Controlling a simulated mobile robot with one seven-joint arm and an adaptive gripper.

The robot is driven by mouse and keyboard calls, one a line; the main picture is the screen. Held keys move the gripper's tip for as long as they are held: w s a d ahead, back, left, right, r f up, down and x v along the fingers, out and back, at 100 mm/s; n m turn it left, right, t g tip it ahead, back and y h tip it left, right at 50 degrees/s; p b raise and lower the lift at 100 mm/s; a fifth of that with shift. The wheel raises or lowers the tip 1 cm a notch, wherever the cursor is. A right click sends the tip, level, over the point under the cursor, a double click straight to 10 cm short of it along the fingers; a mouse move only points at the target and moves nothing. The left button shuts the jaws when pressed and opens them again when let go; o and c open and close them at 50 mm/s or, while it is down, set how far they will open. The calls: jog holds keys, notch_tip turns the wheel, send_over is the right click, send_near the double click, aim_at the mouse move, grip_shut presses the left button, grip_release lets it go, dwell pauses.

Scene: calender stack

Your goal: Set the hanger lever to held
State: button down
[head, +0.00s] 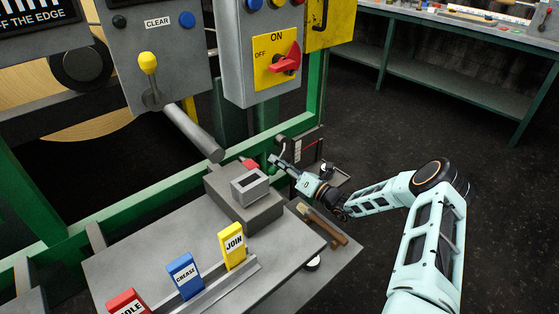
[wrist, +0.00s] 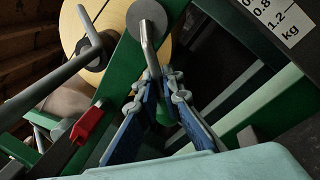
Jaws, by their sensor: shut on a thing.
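The hanger lever appears to be the bent metal rod (wrist: 150,50) running down from a grey round hub (wrist: 147,18) in the wrist view. Its lower end has a green grip (wrist: 163,115), partly hidden between my fingers. In the head view the thin rod (head: 281,143) shows small beside the green frame. My gripper (head: 272,158) reaches in from the right. In the wrist view its blue fingers (wrist: 160,88) are closed around the rod's lower part. No "held" marking is readable.
A red piece (head: 250,164) sits close left of my gripper, by a grey block (head: 250,186). A yellow-knobbed lever (head: 148,63) and red switch (head: 287,61) are above. Floor at right is clear.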

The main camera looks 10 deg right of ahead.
jog(key=shift+s+a+f+m, duration=0.3)
jog(key=shift+s+a+m, duration=0.1)
jog(key=shift+m, duration=0.1)
jog(key=c, duration=2)
grip_release()
jog(key=shift+w+d+r, duration=0.1)
jog(key=shift+r, duration=0.15)
jog(key=shift+d, duration=0.3)
jog(key=v, duration=1.1)
jog(key=shift+s, duration=0.4)
